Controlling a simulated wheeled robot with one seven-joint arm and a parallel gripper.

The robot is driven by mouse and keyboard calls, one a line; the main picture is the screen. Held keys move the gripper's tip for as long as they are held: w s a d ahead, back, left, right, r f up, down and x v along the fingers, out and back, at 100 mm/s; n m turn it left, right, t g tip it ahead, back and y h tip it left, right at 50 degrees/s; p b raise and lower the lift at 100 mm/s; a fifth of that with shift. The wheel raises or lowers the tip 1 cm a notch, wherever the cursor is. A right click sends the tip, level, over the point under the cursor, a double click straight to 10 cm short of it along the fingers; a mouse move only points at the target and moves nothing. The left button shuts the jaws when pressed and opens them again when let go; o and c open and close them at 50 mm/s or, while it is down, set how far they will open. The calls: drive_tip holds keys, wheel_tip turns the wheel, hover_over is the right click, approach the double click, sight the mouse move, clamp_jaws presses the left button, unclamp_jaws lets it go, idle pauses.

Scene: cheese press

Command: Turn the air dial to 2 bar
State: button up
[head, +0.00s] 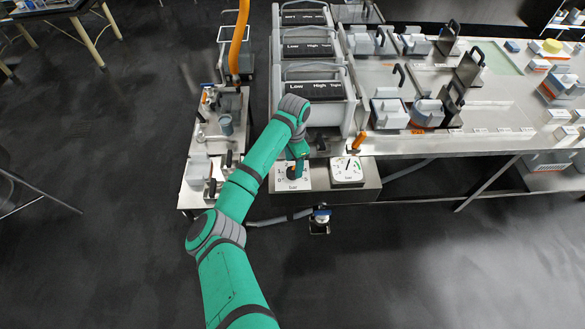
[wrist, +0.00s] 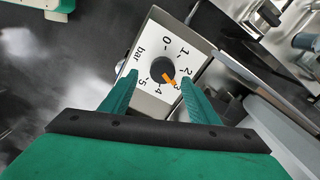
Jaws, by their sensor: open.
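The air dial (wrist: 160,68) is a black round knob on a white plate marked 0 to 5 and "bar", seen in the wrist view. Its orange pointer (wrist: 169,79) points at about 3, perhaps slightly toward 4. In the head view its plate (head: 303,183) is partly hidden by my gripper (head: 296,171). My gripper also shows in the wrist view (wrist: 160,74), open, with one fingertip on each side of the knob. Gaps show between the fingers and the knob; I cannot tell how far the tips stand above the plate.
A white pressure gauge (head: 347,169) sits just right of the dial. An orange-handled lever (head: 356,141) stands behind it. Grey machines with Low/High panels (head: 309,91) rise behind. A narrow cart (head: 197,170) stands at the left and a long steel table (head: 470,143) at the right.

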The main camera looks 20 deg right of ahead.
sight(293, 171)
drive_tip(key=shift+w+a+f, duration=0.1)
drive_tip(key=shift+f, duration=0.8)
drive_tip(key=shift+w+a+f, duration=0.1)
drive_tip(key=shift+f, duration=0.8)
drive_tip(key=shift+c, duration=0.5)
drive_tip(key=c, duration=0.9)
drive_tip(key=shift+c, duration=0.2)
drive_tip(key=shift+n, duration=0.3)
